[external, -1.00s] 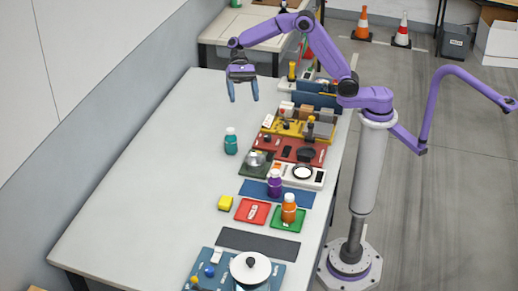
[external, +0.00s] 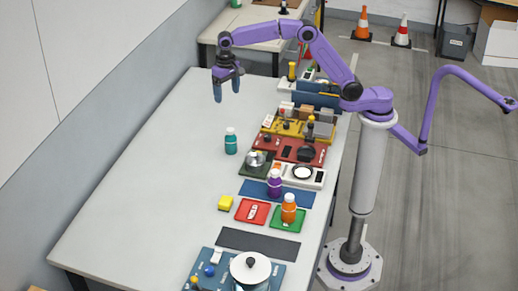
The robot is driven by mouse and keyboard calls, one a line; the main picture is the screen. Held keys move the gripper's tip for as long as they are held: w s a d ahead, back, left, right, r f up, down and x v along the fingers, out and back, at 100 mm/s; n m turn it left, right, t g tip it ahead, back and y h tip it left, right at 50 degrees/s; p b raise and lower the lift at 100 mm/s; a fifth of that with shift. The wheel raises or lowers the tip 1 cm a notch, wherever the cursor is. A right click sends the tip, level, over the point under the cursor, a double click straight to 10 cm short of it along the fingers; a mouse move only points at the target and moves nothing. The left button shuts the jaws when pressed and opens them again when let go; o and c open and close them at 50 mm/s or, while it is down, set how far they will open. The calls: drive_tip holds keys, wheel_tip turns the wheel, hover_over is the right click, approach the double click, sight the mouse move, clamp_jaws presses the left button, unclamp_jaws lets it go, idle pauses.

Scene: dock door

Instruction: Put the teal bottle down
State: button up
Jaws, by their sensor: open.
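The teal bottle (external: 231,141) with a white cap stands upright on the bare grey table top (external: 150,185), left of the dark green tray. My gripper (external: 227,92) is open and empty, fingers pointing down. It is above the table, higher in the picture than the bottle and apart from it.
Right of the bottle are a dark green tray (external: 247,170) with a metal item, a red tray (external: 318,157) and a yellow tray (external: 268,124). The table's left side is clear.

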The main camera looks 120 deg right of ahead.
sight(230, 129)
wheel_tip(230, 129, down, 14)
drive_tip(key=shift+f, duration=0.2)
drive_tip(key=shift+s+f, duration=0.2)
drive_tip(key=shift+f, duration=1.15)
drive_tip(key=shift+s+f, duration=0.15)
drive_tip(key=shift+f, duration=1.2)
drive_tip(key=shift+a, duration=0.1)
drive_tip(key=c, duration=1.3)
drive_tip(key=shift+c, duration=0.3)
drive_tip(key=shift+r, duration=0.15)
